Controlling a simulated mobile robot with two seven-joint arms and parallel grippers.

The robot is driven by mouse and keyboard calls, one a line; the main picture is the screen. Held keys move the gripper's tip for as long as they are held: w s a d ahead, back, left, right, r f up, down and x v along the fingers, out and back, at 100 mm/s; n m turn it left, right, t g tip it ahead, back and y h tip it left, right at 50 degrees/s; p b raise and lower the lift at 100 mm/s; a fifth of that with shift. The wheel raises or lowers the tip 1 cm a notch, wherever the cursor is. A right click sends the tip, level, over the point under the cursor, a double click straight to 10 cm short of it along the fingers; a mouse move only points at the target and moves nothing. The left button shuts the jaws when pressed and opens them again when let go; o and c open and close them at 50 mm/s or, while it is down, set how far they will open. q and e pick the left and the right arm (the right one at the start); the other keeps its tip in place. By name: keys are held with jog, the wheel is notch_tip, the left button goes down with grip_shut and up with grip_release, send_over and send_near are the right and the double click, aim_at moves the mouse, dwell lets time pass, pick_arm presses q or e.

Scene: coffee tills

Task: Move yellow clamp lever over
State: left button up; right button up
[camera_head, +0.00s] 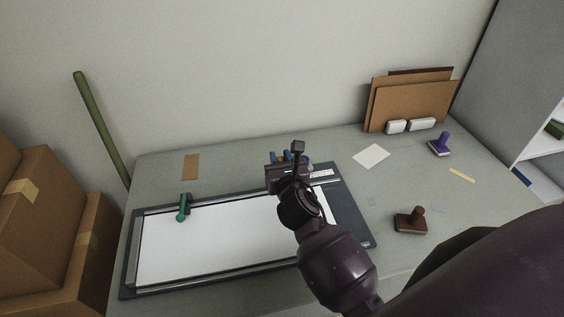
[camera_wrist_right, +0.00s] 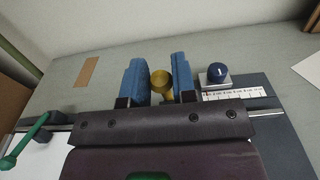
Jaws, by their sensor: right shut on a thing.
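The yellow clamp lever (camera_wrist_right: 161,80) has a round knob and stands between the two blue fingers of my right gripper (camera_wrist_right: 159,72) in the right wrist view. The gripper is shut on it. In the head view my right gripper (camera_head: 285,157) is at the back right of the framed white board (camera_head: 215,232), mostly hiding the lever. A green clamp lever (camera_head: 183,208) sits on the board's back rail at the left; it also shows in the right wrist view (camera_wrist_right: 27,140). My left gripper is not in view.
A blue knob on a pale block (camera_wrist_right: 217,71) stands just right of the fingers, by a ruler scale (camera_wrist_right: 235,94). Brown stamp (camera_head: 410,220), purple stamp (camera_head: 440,145) and white card (camera_head: 371,156) lie to the right. Cardboard boxes (camera_head: 40,220) stand left of the table.

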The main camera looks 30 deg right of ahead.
jog(key=shift+w+d+r, duration=0.1)
jog(key=shift+w+r, duration=0.05)
jog(key=shift+w, duration=0.2)
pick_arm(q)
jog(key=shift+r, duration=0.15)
pick_arm(e)
jog(key=shift+w, duration=0.3)
jog(key=shift+w+d+p, duration=0.25)
jog(key=shift+w+p, duration=0.05)
jog(key=shift+w, duration=0.3)
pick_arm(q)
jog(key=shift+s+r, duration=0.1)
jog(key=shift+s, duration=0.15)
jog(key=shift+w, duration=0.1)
